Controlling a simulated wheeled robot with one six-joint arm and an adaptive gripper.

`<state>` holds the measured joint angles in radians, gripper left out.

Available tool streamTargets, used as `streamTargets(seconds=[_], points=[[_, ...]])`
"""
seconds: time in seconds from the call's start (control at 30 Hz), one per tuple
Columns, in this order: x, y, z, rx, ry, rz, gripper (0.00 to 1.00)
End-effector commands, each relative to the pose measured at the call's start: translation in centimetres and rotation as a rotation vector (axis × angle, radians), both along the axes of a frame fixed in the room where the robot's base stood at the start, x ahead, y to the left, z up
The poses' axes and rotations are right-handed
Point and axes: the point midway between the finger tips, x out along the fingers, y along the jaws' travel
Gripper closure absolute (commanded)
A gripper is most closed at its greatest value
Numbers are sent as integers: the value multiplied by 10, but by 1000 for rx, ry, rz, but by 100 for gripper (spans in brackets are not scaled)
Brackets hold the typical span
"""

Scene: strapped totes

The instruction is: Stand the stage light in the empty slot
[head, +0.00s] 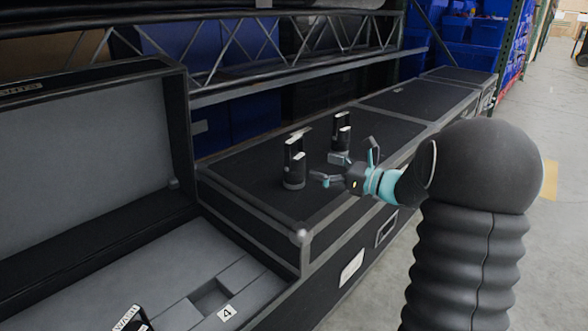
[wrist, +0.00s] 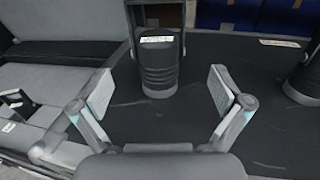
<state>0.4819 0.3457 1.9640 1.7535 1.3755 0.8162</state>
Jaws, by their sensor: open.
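Two black stage lights with upright yokes stand on a closed black case. The nearer-left one (head: 294,172) shows centred in the wrist view (wrist: 158,66), with a white label on its front. The other (head: 341,133) stands behind it to the right and is partly cut off at the right edge of the wrist view (wrist: 306,82). My gripper (head: 346,162) is open and empty above the case lid. In the wrist view its fingertips (wrist: 161,88) are spread to either side of the centred light, without visible contact. A square empty slot (head: 210,297) lies in the open case's grey foam, beside a "4" label.
The open case (head: 184,130) has its lid raised at the left. A black labelled item (head: 131,319) sits in its foam at the bottom edge. The closed case (head: 260,184) has metal edges and a corner cap. A truss (head: 330,62) and blue bins stand behind; open floor is at right.

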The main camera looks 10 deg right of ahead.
Motion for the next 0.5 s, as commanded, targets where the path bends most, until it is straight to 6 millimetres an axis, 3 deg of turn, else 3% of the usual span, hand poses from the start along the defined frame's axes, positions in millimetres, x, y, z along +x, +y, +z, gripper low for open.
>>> streamTargets(seconds=[0.2,0.5], points=[[19,22,0,-2,-1,3,0],[30,35,2,-2,-1,2,0]])
